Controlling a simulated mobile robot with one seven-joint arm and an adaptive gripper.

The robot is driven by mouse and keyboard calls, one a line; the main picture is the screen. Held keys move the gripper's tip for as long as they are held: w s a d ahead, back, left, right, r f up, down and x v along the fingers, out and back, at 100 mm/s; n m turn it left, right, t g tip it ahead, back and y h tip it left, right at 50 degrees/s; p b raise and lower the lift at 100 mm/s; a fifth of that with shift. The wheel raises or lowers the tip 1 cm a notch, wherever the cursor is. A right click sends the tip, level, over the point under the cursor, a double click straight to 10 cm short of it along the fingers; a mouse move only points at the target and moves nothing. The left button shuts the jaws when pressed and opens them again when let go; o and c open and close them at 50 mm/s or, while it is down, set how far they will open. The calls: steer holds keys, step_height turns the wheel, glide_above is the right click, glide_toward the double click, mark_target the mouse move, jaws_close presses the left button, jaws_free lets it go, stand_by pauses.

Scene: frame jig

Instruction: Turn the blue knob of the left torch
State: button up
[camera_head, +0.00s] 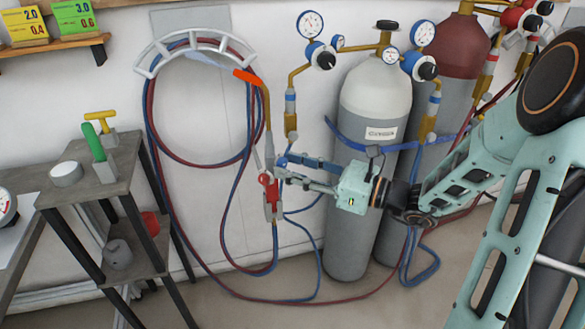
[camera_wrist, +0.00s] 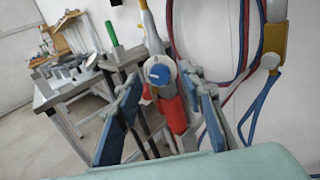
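The torch (camera_head: 272,207) hangs on the wall left of the grey cylinder, with an orange tip at its top and red parts on its body. In the wrist view its blue knob (camera_wrist: 158,72) faces me, with a white marking, above a red part (camera_wrist: 173,112). My gripper (camera_head: 281,167) is at the torch's right side in the head view. Its two blue-padded fingers are spread apart and empty, and in the wrist view the knob shows between them near the tips. I cannot tell whether a finger touches it. In the head view the knob cannot be made out.
Red and blue hoses (camera_head: 150,112) hang from a white rack and loop beneath the torch. The grey cylinder (camera_head: 360,215) with gauges stands close right of my gripper. A small dark table (camera_head: 102,188) with a green-handled tool stands left. A hose and brass fitting (camera_wrist: 273,45) show right.

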steer(key=shift+a, duration=0.15)
steer(key=shift+c, duration=0.3)
jaws_close()
steer(key=shift+r+m+p, duration=0.15)
steer(key=shift+m+p, duration=0.15)
steer(key=shift+p, duration=0.25)
